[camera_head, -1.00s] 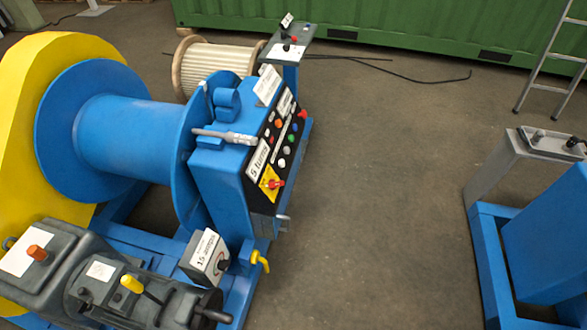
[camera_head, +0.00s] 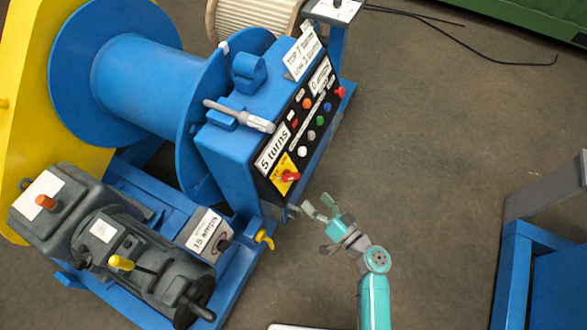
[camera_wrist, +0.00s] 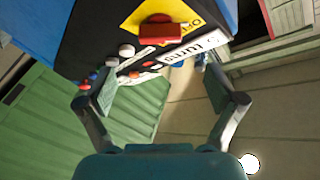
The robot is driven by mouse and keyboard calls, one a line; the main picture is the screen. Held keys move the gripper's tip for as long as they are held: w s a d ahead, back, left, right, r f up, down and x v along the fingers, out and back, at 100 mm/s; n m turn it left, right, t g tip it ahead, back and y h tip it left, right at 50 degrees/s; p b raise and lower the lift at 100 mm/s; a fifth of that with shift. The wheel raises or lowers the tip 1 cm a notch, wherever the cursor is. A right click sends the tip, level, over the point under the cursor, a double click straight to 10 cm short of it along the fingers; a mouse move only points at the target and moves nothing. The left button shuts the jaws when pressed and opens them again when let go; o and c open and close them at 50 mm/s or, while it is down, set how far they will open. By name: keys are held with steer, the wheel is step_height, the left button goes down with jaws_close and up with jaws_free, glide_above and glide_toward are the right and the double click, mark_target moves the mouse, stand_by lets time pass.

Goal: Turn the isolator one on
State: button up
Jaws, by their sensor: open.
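A red rotary switch (camera_head: 290,176) sits on a yellow plate (camera_head: 283,168) at the near lower end of the black control panel (camera_head: 309,124) on the blue machine. It looks like an isolator; no number is readable on it. In the wrist view, the red handle (camera_wrist: 160,30) lies crosswise on its yellow plate (camera_wrist: 190,14) at the top, beyond the fingers. My gripper (camera_head: 320,207) is open and empty, to the lower right of the switch and apart from it. Its two spread fingers also frame the panel in the wrist view (camera_wrist: 160,90).
Coloured buttons (camera_head: 320,121) line the panel above the switch. A yellow handle (camera_head: 264,239) and a "15 amps" box (camera_head: 204,233) are low on the frame. A blue stand (camera_head: 545,265) is at right. The floor (camera_head: 430,150) between is clear.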

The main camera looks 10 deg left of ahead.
mark_target(295, 179)
steer(key=x, duration=1)
steer(key=shift+a, duration=0.15)
steer(key=c, duration=1.1)
